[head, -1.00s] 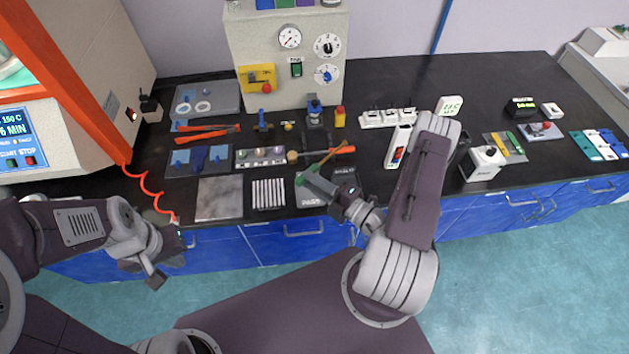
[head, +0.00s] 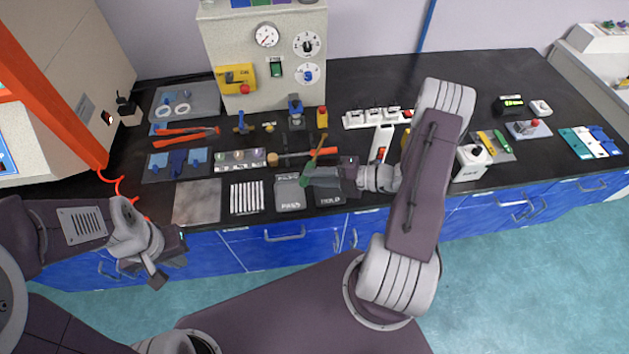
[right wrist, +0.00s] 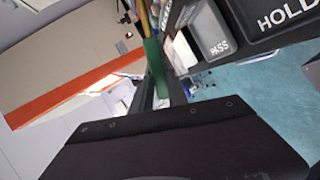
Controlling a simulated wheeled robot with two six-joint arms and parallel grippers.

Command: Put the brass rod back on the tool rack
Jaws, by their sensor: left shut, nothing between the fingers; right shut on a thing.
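The brass rod (right wrist: 145,22) has a green handle (right wrist: 154,62), which my right gripper (right wrist: 160,90) is shut on in the right wrist view. In the head view the green handle (head: 307,177) slants up to the rod's tan shaft (head: 319,146), above the bench behind the PASS and HOLD pads. My right gripper (head: 318,177) comes in from the right there and partly hides the handle. I cannot tell for sure which thing is the tool rack. A wooden-knobbed, orange-handled tool (head: 325,152) lies just behind the rod. My left gripper (head: 168,268) is shut and empty, off the bench's front edge.
The PASS pad (head: 290,203) and HOLD pad (head: 331,200) lie below my right gripper. A strip with several small pieces (head: 240,153), orange-handled pliers (head: 186,132) and white strips (head: 247,206) are to the left. A white box (head: 470,167) stands right of my right arm.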

